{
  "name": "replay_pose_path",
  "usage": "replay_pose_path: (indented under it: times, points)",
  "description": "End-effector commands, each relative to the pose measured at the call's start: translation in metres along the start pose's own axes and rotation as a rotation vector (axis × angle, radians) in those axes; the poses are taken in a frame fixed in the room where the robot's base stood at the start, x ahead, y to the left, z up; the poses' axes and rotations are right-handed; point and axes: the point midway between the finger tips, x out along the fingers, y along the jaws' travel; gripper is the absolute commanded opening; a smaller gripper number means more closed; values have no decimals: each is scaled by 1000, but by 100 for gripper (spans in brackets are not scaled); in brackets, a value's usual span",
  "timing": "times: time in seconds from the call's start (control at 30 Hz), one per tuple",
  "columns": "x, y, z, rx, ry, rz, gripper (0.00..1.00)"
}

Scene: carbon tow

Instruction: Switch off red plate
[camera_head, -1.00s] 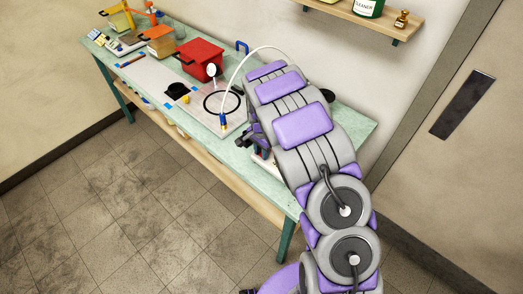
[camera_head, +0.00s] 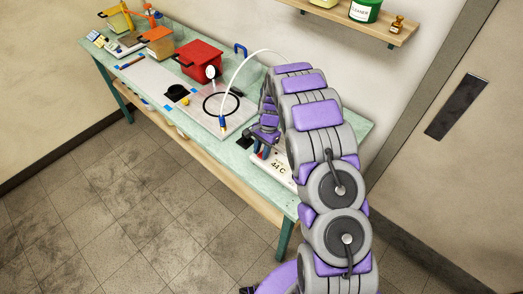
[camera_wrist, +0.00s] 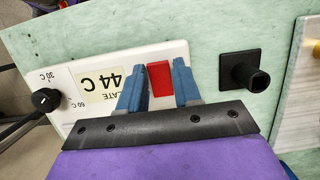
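A white control box (camera_wrist: 178,52) lies on the bench, with a label reading "PLATE" and "44 C" (camera_wrist: 103,88). A red switch (camera_wrist: 160,78) sits on the box, and a black knob (camera_wrist: 45,100) marked 30 C and 60 C is at its left end. In the head view the box (camera_head: 282,172) is partly hidden by my arm. My gripper (camera_wrist: 160,85) is open, its two blue fingers spread on either side of the red switch in the wrist view. Nothing is held. I cannot tell whether the fingers touch the box or which way the switch is set.
A black square fitting with a round post (camera_wrist: 245,75) stands right of the box. A red bin (camera_head: 200,60), a pale board with a black ring (camera_head: 222,104) and a white cable (camera_head: 232,75) are farther left on the green bench (camera_head: 215,142). A shelf with bottles (camera_head: 385,35) hangs above.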

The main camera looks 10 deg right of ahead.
Motion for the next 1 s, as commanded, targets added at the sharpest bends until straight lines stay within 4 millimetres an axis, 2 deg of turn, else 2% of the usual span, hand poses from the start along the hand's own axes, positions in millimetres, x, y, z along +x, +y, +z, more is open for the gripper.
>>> replay_pose_path:
  times: [0.03, 0.2, 0.43, 0.57, 0.67, 1.0]
  points:
    - [0, 0, 0, 0, 0, 1, 38]
    - [0, 1, 1, 0, -1, 1, 53]
    - [0, 1, 1, 0, -1, 2, 53]
    - [-9, 1, 0, 0, 1, 0, 53]
    - [-24, 0, 0, 1, 3, -3, 53]
    - [-99, -1, 0, 0, 2, -1, 53]
